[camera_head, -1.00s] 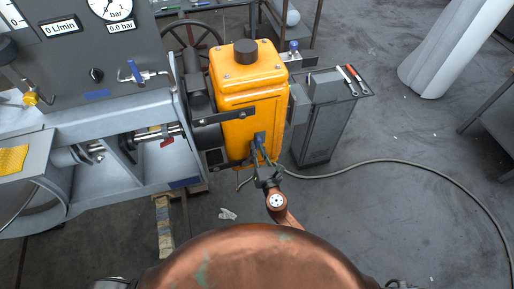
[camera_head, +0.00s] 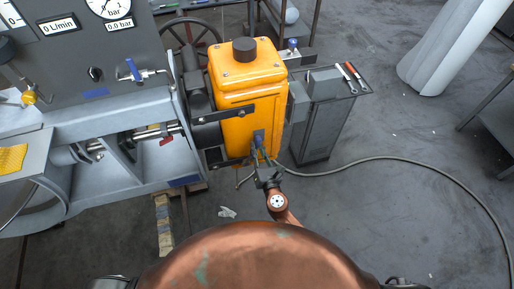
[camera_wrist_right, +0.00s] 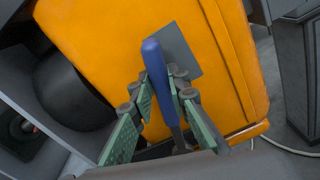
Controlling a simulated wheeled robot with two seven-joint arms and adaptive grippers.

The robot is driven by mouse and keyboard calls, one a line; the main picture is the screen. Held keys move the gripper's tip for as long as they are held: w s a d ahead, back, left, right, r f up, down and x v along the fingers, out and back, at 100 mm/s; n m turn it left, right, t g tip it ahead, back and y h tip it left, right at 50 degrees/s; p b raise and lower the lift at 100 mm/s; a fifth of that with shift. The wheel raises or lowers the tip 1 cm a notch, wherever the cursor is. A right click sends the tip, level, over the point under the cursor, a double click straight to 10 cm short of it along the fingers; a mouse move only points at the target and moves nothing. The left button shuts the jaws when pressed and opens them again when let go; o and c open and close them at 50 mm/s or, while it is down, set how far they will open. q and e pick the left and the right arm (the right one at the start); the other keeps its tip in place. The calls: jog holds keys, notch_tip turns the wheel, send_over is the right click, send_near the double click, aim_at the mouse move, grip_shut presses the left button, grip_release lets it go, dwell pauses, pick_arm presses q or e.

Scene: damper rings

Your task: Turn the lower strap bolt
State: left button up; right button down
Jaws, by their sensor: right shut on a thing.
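The yellow housing (camera_head: 235,87) stands upright, with a dark upper strap (camera_head: 222,116) across its face. A dark lower strap (camera_head: 230,163) shows near its foot; its bolt is too small to make out. My right gripper (camera_head: 262,160) is in front of the housing's lower right part. It is shut on a blue handle (camera_wrist_right: 155,68), which shows between its green-padded fingers in the right wrist view. The handle stands in front of a grey plate (camera_wrist_right: 178,48) on the housing. Whether it touches the plate I cannot tell. My left gripper is not in view.
A grey cabinet (camera_head: 322,130) stands right of the housing, with a red-handled tool (camera_head: 355,74) and a pale spanner (camera_head: 346,80) on top. A grey cable (camera_head: 420,162) runs along the floor. The gauge panel (camera_head: 70,70) and bench are left. Floor at right is mostly clear.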

jog(key=shift+s, duration=0.1)
jog(key=shift+v, duration=1.5)
